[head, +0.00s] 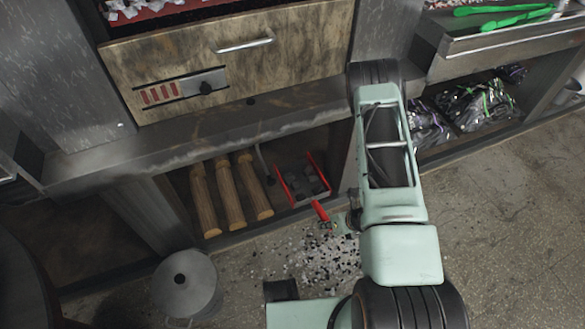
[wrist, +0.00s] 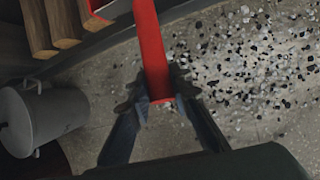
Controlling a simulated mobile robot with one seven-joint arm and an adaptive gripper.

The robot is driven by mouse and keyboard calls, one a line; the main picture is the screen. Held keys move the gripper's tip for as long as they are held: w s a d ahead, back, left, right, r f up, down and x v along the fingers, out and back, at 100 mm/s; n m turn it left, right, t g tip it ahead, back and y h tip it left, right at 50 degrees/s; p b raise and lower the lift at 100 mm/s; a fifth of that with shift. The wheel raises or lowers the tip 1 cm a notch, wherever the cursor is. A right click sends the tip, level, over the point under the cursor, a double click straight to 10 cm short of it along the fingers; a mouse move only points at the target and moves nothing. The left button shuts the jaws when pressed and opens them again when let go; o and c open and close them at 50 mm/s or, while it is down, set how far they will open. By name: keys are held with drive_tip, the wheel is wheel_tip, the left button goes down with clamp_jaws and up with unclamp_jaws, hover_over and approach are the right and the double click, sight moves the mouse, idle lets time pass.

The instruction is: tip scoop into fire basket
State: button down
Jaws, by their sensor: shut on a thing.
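The scoop (head: 293,187) has red side walls and dark lumps in it. It is at the opening of the lower shelf, right of the logs, in the head view. Its red handle (wrist: 152,50) runs down the middle of the wrist view. My gripper (wrist: 157,93) is shut on the handle's end, with a dark finger on each side. In the head view my gripper (head: 343,224) is small and partly hidden by my arm. I cannot pick out the fire basket for certain. A bed of red and pale bits (head: 150,10) shows at the top left.
Several logs (head: 230,192) lie left of the scoop. A lidded grey bin (head: 187,284) stands on the floor. Dark and pale bits (head: 318,262) litter the floor. A wooden front with a handle (head: 240,60) and a stone ledge (head: 215,133) are above the shelf.

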drive_tip(key=shift+w+a, duration=0.2)
drive_tip(key=shift+w, duration=0.15)
drive_tip(key=w+f+b, duration=0.5)
drive_tip(key=w+f, duration=0.4)
drive_tip(key=w, duration=0.4)
drive_tip(key=shift+w+d, duration=0.15)
drive_tip(key=shift+w, duration=0.1)
drive_tip(key=shift+f, duration=0.1)
drive_tip(key=shift+w+f+b, duration=0.15)
drive_tip(key=shift+f+b, duration=0.4)
drive_tip(key=shift+f, duration=0.4)
drive_tip(key=shift+w+f+b, duration=0.1)
drive_tip(key=shift+f+b, duration=0.4)
drive_tip(key=shift+f, duration=0.45)
drive_tip(key=c, duration=1.8)
unclamp_jaws()
drive_tip(key=shift+s+d, duration=0.1)
drive_tip(key=shift+s, duration=0.05)
drive_tip(key=shift+o, duration=0.2)
